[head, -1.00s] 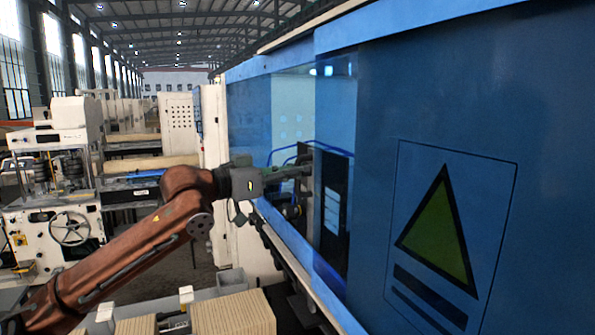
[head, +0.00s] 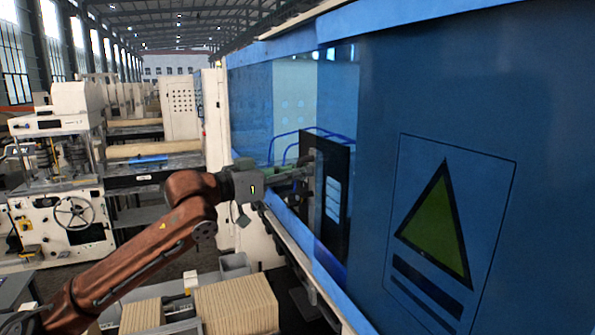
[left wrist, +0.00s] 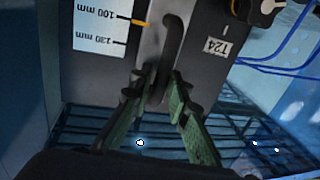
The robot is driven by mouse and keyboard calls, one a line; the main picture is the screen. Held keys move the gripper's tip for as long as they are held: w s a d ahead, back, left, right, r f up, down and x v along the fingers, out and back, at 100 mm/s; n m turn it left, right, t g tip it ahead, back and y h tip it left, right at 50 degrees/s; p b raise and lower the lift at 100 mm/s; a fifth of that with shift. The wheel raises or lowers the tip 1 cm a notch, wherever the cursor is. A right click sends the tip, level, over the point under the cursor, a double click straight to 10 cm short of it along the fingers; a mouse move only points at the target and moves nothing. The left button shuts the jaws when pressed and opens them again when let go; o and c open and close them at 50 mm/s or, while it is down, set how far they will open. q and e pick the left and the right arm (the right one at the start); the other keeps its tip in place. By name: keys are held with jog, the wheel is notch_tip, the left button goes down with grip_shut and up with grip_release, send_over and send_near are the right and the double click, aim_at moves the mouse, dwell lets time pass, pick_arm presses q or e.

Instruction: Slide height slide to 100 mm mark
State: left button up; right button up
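In the left wrist view, a dark curved handle (left wrist: 172,48) stands out from the grey height slide. A yellow pointer (left wrist: 140,22) beside it lies close to the 100 mm line of the white scale (left wrist: 100,28). In the head view my left gripper (head: 302,178) reaches into the machine opening in front of a black panel (head: 336,165), and the handle is hard to make out. My right gripper is not in view.
A blue machine door (head: 450,70) with a green triangle sign fills the right. Stacked cardboard (head: 235,303) stands below my arm. White machines (head: 65,205) stand at the left.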

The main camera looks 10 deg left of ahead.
pick_arm(q)
jog(key=v, duration=1.2)
